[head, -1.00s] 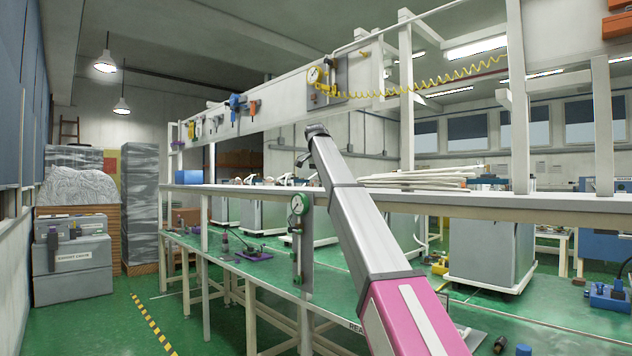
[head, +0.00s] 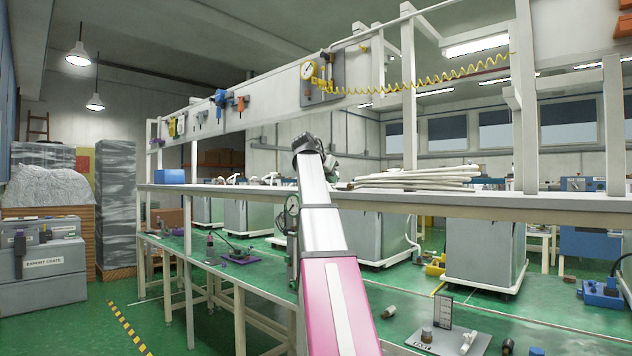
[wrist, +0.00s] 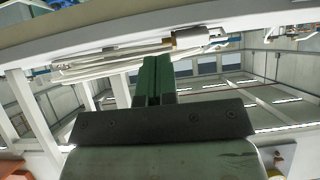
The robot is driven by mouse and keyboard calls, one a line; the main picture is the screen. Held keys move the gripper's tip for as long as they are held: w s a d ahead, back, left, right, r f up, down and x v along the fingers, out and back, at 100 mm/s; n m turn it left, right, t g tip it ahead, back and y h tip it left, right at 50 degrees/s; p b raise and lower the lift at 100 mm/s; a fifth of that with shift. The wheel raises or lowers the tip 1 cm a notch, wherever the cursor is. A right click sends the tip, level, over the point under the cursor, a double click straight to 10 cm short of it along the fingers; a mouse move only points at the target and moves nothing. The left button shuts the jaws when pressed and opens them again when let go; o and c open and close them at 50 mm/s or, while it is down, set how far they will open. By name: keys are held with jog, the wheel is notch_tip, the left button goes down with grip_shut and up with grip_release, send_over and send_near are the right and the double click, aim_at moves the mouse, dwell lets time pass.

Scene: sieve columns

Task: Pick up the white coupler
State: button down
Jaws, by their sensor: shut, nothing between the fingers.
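A small white piece (head: 467,341), which may be the white coupler, sits on a grey plate (head: 452,343) on the green bench at the lower right of the head view. It is too small to make out well. My gripper (head: 330,166) is high up at the end of my raised arm, near the upper shelf and far from this piece. In the wrist view its dark green fingers (wrist: 153,80) are together with nothing between them.
The white shelf (head: 480,202) runs across above the green bench (head: 270,268). White rods (head: 415,179) lie on it.

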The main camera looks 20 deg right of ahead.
aim_at(352, 186)
jog(key=w+d, duration=0.1)
jog(key=d, duration=0.2)
jog(key=w+d, duration=0.2)
jog(key=d, duration=0.2)
jog(key=w+d, duration=0.2)
jog(key=d, duration=0.1)
jog(key=shift+d+f, duration=0.4)
jog(key=shift+f, duration=0.35)
jog(key=shift+s+a, duration=0.35)
jog(key=shift+a, duration=0.45)
